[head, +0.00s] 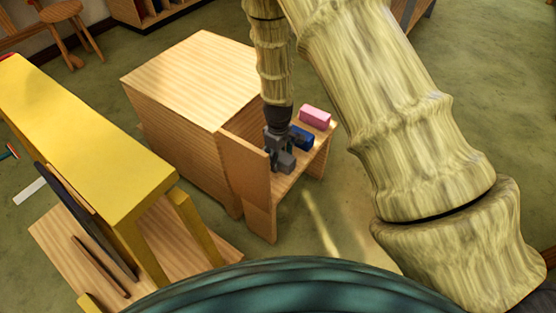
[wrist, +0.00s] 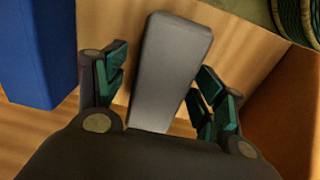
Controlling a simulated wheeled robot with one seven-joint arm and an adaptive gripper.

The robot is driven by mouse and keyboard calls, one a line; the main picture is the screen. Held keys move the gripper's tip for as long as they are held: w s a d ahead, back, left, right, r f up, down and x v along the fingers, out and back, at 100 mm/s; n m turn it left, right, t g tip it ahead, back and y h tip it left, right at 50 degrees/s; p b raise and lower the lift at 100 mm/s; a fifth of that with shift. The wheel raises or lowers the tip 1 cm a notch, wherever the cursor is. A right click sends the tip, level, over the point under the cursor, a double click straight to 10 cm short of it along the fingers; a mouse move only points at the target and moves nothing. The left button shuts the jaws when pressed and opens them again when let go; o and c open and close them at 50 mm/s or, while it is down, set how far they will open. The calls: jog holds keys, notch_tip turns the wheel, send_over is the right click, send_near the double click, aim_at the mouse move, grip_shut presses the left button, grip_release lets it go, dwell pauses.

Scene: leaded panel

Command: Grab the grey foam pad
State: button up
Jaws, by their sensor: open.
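The grey foam pad (wrist: 168,70) lies on a wooden shelf surface. In the wrist view it stretches from the top middle down between my gripper's fingers. My gripper (wrist: 158,88) is open, with one dark green finger on each side of the pad. Gaps of wood show between the pad and the fingers, more clearly on the left. In the head view my gripper (head: 276,155) points down over the shelf, and part of the grey pad (head: 285,162) shows beside it.
A blue block (head: 301,137) stands close to the gripper; it also shows in the wrist view (wrist: 38,50) at left. A pink block (head: 315,117) sits farther back. An upright wooden panel (head: 245,170) bounds the shelf at left. A yellow bench (head: 85,130) stands farther left.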

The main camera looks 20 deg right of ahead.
jog(key=shift+c, duration=0.4)
jog(key=c, duration=0.9)
jog(key=shift+o, duration=0.2)
jog(key=shift+r, duration=0.15)
